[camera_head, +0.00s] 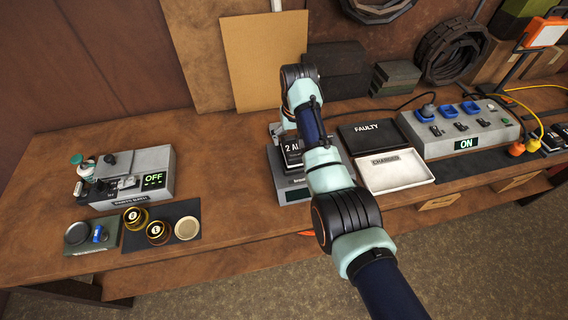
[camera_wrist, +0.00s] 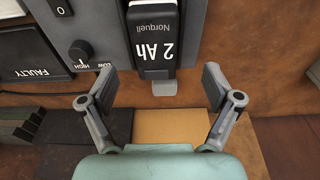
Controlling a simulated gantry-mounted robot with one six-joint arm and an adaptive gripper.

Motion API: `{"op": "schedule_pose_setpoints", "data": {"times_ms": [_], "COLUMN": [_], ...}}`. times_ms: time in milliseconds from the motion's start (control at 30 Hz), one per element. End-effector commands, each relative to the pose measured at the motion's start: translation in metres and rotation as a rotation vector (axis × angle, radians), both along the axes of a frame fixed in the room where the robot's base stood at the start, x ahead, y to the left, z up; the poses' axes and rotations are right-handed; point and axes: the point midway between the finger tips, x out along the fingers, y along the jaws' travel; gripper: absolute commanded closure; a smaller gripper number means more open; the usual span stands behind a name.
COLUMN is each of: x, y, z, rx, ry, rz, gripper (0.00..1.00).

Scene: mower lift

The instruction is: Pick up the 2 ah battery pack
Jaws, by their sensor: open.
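The 2 Ah battery pack (camera_wrist: 152,38) is black with a white "2 Ah" label and the word "Norquell". It sits on a grey device (camera_wrist: 105,30) with a dial marked HIGH and LOW. In the head view the battery pack (camera_head: 292,150) is partly hidden behind my arm, on the grey device (camera_head: 287,188) near the middle of the bench. My gripper (camera_wrist: 160,82) is open and empty in the wrist view. Its two fingers are spread wide, one to each side of the pack's lower end in the picture. I cannot tell the height gap between fingers and pack.
Right of the device lie a black FAULTY tray (camera_head: 368,137) and a white tray (camera_head: 397,172). A power box (camera_head: 458,128) reading ON stands farther right with cables. At left is a grey box (camera_head: 135,178) reading OFF. The bench between (camera_head: 225,170) is clear.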

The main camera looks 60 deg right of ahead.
Motion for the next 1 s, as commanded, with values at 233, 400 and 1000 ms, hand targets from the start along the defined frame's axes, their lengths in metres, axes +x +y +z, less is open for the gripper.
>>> {"op": "schedule_pose_setpoints", "data": {"times_ms": [233, 400, 1000], "x": [0.002, 0.003, 0.005], "y": [-0.002, -0.003, -0.011], "z": [-0.021, -0.030, -0.076], "rx": [0.001, 0.000, -0.002], "ry": [0.001, 0.000, -0.001], "rz": [0.001, 0.002, 0.003], "gripper": [0.10, 0.10, 0.20]}}
